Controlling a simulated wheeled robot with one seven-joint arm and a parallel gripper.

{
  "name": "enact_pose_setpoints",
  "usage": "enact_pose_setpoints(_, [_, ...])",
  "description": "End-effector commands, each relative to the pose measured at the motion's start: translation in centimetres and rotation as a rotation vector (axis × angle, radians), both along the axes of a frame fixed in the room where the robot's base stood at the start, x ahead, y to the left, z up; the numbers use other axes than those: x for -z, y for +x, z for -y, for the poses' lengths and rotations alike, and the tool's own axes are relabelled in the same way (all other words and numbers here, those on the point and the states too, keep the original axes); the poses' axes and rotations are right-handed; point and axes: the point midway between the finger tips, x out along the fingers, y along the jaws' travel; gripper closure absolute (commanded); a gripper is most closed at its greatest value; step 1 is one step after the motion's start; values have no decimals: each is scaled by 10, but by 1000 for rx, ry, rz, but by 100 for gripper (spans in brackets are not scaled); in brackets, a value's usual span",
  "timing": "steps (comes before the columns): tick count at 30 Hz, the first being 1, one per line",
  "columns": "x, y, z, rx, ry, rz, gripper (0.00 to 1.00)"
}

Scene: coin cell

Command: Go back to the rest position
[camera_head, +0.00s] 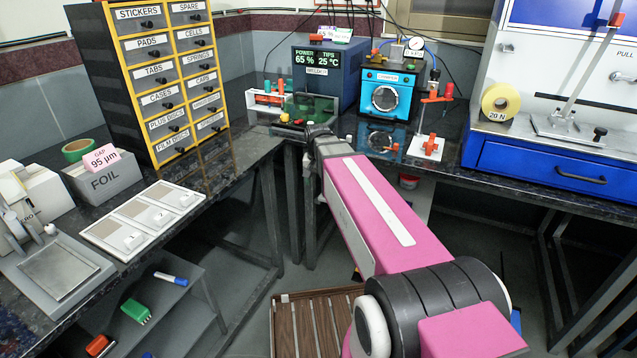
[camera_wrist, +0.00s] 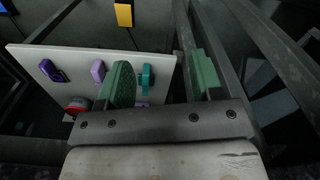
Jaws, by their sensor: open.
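My gripper (camera_wrist: 160,78) shows in the wrist view with its two green fingers apart. Nothing is seen held between them. A pale board (camera_wrist: 80,60) with purple and teal pieces on it lies beyond and partly behind the left finger. In the camera_head view my pink arm reaches from the lower right up to the corner of the dark counters. Its far end is beside the counter corner, and the fingers there are too small to make out clearly.
A labelled drawer cabinet (camera_head: 158,78), a FOIL box (camera_head: 103,178) and a white three-part tray (camera_head: 145,218) stand on the left counter. Open floor shows between the counters.

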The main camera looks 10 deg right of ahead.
Motion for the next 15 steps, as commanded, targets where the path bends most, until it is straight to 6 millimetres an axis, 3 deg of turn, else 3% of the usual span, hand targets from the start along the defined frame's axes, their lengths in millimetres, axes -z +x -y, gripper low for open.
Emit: enact_pose_setpoints(15, [7, -6, 3, -14, 0, 1, 40])
